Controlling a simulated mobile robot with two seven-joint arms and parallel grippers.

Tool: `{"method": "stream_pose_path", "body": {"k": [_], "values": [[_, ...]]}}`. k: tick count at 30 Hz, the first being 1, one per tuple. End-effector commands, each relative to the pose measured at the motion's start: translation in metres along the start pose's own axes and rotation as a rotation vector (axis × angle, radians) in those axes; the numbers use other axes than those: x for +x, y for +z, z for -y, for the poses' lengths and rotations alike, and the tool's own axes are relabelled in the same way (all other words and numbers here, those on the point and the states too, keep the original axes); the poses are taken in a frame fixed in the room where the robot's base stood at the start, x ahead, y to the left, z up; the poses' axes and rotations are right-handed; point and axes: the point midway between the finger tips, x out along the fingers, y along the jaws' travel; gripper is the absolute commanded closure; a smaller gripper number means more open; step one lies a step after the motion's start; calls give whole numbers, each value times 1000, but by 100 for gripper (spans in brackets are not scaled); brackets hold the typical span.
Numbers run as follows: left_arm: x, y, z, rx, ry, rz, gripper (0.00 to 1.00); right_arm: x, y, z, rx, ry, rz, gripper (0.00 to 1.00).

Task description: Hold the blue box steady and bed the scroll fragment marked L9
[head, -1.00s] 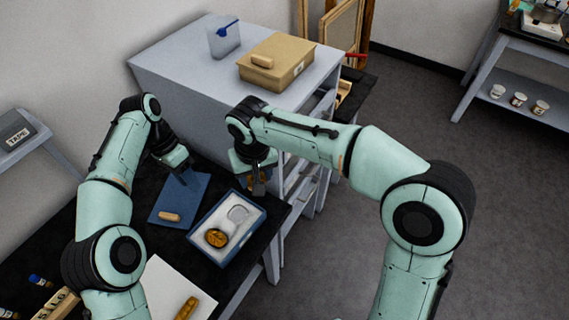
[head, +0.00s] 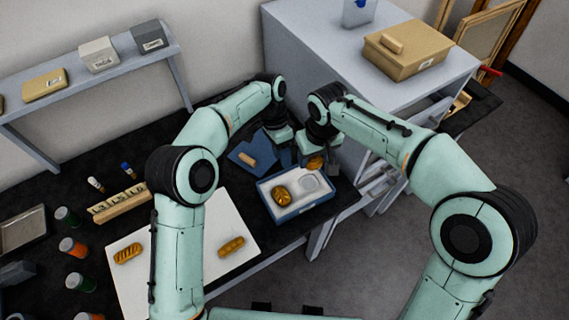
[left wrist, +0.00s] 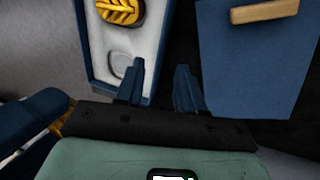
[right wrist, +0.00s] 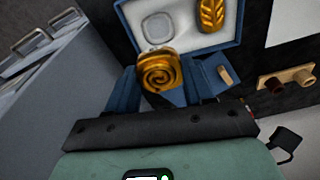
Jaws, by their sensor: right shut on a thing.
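The blue box (head: 296,214) sits on the dark bench with a white lining. A gold leaf-like piece (head: 282,194) lies in it; beside it is an empty recess (head: 310,182), also seen in the right wrist view (right wrist: 158,28). My right gripper (head: 322,160) is shut on a gold scroll fragment (right wrist: 160,70), held above the bench at the box's back edge. I cannot read any mark on it. My left gripper (left wrist: 160,85) is open, its fingers apart either side of the box's edge in the left wrist view; I cannot tell if they touch it.
A blue panel with a wooden handle (head: 247,158) lies behind the box. A white sheet (head: 190,250) with gold pieces, a wooden rack (head: 118,203) and several jars lie left. A grey cabinet (head: 400,60) stands close behind my right gripper. Shelf boxes are at the upper left.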

Motion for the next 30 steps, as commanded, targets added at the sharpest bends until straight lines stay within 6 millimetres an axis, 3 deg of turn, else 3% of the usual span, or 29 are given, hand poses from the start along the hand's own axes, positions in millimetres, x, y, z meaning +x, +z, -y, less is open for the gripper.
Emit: {"method": "stream_pose_path", "body": {"k": [7,19,20,23,30], "values": [[34,0,0,0,1,2,62,0,0,0,1,0,0,77],[41,0,0,0,0,0,62,0,0,0,1,0,0,77],[41,0,0,0,0,0,65,0,0,0,1,0,0,77],[41,0,0,0,0,0,98,0,0,0,1,0,0,77],[42,0,0,0,1,1,100,0,0,0,1,0,0,77]]}}
